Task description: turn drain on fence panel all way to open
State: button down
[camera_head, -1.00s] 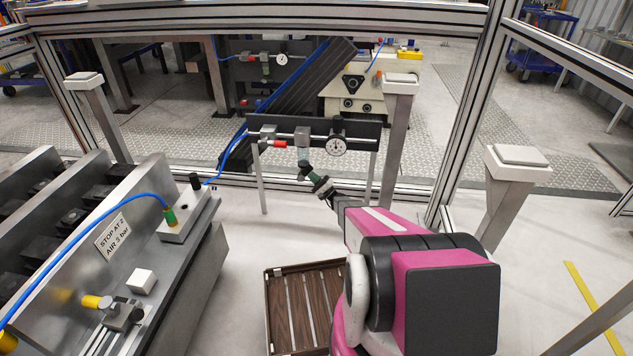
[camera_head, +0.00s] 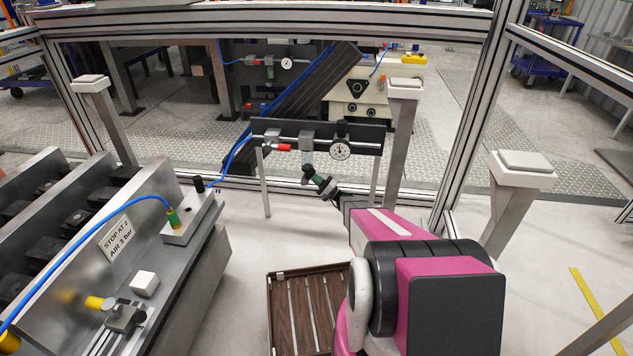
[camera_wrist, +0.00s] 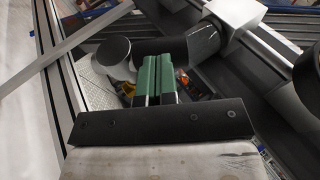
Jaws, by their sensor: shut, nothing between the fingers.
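The fence panel (camera_head: 362,133) is a dark plate carrying a pipe, a red handle, a grey filter block (camera_head: 307,139) and a round gauge. Below the block hangs a bowl, which shows in the wrist view as a dark cylinder (camera_wrist: 165,48) under the silver block. A grey round knob (camera_wrist: 113,52) at its end looks like the drain. My gripper (camera_head: 311,176), with green fingers (camera_wrist: 155,75), is shut and empty. Its tips are just under the bowl, close beside the knob; I cannot tell whether they touch. The knob's turn position is unclear.
A white gauge (camera_head: 340,151) is right of the block. A blue hose (camera_head: 238,151) runs to the panel's left. A slatted brown crate (camera_head: 308,315) lies on the floor below. A metal fixture (camera_head: 150,250) stands left; a grey post (camera_head: 518,195) stands right.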

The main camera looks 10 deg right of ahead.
aim_at(312, 175)
jog(key=r+n+g+h, duration=0.1)
jog(key=a+r+g+h, duration=0.1)
jog(key=g+h, duration=0.1)
jog(key=shift+w+a+n, duration=0.15)
jog(key=shift+n, duration=0.25)
jog(key=shift+w+a+r, duration=0.1)
jog(key=shift+a+r, duration=0.15)
dwell(0.5)
jog(key=r+v, duration=0.2)
jog(key=v, duration=1.2)
jog(key=shift+f, duration=0.25)
